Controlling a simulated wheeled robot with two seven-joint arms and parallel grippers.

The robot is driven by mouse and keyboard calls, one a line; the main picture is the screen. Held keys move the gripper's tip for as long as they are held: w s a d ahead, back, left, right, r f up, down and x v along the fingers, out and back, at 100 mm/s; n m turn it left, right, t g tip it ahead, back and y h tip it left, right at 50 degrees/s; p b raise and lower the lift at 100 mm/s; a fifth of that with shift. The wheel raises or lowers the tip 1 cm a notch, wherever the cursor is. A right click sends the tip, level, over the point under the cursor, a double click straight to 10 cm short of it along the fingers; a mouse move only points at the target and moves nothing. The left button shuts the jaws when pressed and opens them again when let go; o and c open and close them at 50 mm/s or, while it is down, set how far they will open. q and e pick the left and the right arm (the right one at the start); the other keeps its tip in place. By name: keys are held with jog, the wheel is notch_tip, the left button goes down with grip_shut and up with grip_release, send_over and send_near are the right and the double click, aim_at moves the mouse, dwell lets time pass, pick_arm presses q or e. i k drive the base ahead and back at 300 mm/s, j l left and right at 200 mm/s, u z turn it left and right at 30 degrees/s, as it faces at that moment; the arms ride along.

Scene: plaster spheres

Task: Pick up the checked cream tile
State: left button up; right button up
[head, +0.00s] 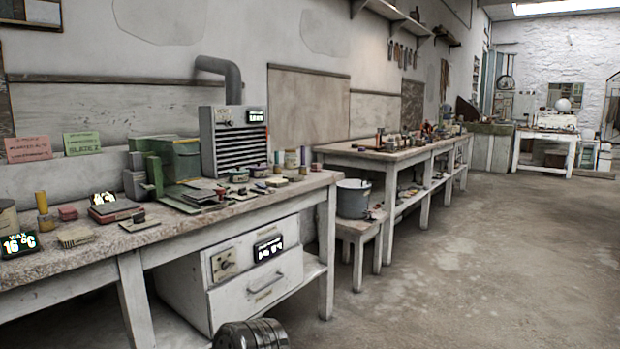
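A small flat cream piece with a darker pattern, which looks like the checked cream tile (75,238), lies near the front edge of the near workbench (200,237), at the left of the head view. It lies just right of a black display reading 16 °C (20,245). Its pattern is too small to read surely. Neither of my grippers is in view, and nothing is seen touching the tile.
Near the tile are a red block (68,213), a yellow cylinder (43,203) and a dark red slab (115,211). Green machinery (178,160) and a grey vented box (235,140) stand farther back. A bucket (353,198) sits on a stool. The floor at right is clear.

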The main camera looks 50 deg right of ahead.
aim_at(274, 182)
jog(key=i+l, duration=0.15)
jog(key=l, duration=0.35)
jog(key=i+l+z, duration=0.1)
jog(key=l, duration=0.45)
jog(key=i+l, duration=0.2)
jog(key=l, duration=0.3)
jog(key=i+l+z, duration=0.1)
jog(key=l, duration=0.45)
jog(key=i+l, duration=0.2)
jog(key=l, duration=0.3)
jog(key=i+l+z, duration=0.1)
jog(key=l, duration=0.4)
jog(key=i+l, duration=0.25)
jog(key=l, duration=0.2)
jog(key=i+l+z, duration=0.1)
jog(key=l, duration=0.4)
jog(key=i, duration=0.1)
